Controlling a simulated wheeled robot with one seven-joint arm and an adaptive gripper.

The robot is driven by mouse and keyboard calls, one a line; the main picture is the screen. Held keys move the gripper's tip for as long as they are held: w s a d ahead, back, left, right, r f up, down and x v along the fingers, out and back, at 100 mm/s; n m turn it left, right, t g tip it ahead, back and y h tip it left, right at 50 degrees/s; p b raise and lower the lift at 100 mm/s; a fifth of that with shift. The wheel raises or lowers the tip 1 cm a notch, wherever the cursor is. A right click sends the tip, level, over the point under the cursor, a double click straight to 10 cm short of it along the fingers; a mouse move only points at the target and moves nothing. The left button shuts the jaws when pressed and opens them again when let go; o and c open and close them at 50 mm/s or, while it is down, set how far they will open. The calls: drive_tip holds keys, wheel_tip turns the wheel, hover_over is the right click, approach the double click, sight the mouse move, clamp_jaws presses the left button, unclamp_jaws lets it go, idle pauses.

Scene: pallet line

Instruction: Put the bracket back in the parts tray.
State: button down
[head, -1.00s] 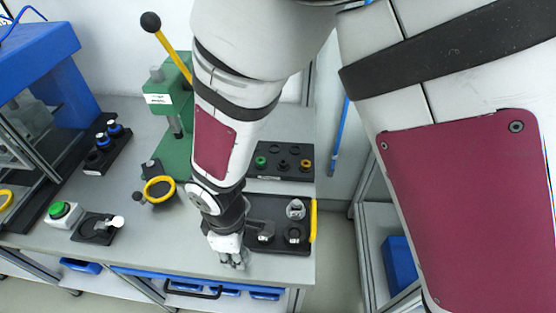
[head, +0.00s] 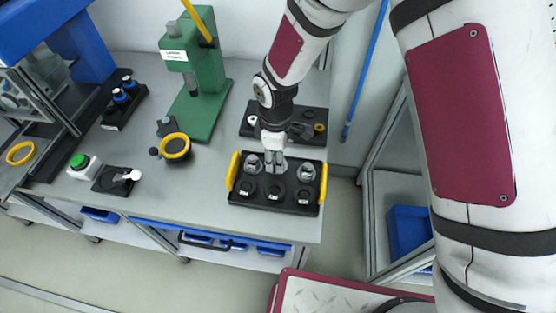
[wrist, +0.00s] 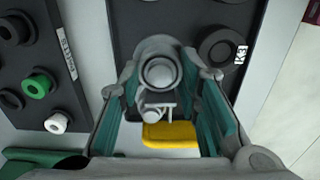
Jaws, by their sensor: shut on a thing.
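The parts tray (head: 236,203) is black with yellow end handles and lies near the bench's front right corner. My gripper (head: 272,167) points down over the middle of its back row, between two grey parts (head: 252,164) (head: 306,172). In the wrist view my gripper (wrist: 162,88) is shut on the bracket (wrist: 160,73), a grey piece with a round boss, between teal-padded fingers. The tray floor (wrist: 190,22) shows around it. The bracket's underside is hidden, so I cannot tell whether it touches the tray.
Dark round parts (head: 274,193) stand in the tray's front row. A second black tray (head: 255,126) with rings lies just behind. A green press (head: 205,105) stands at the back left.

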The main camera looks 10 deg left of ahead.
drive_tip(key=shift+w+d+f, duration=0.15)
drive_tip(key=shift+w+f, duration=0.05)
drive_tip(key=shift+w, duration=0.4)
drive_tip(key=shift+s+f+p, duration=0.15)
drive_tip(key=shift+f+p, duration=0.15)
drive_tip(key=shift+f, duration=1.3)
drive_tip(key=shift+f, duration=0.15)
drive_tip(key=c, duration=1.2)
unclamp_jaws()
wheel_tip(320, 180, up, 12)
drive_tip(key=shift+r+b, duration=0.15)
drive_tip(key=shift+b, duration=0.7)
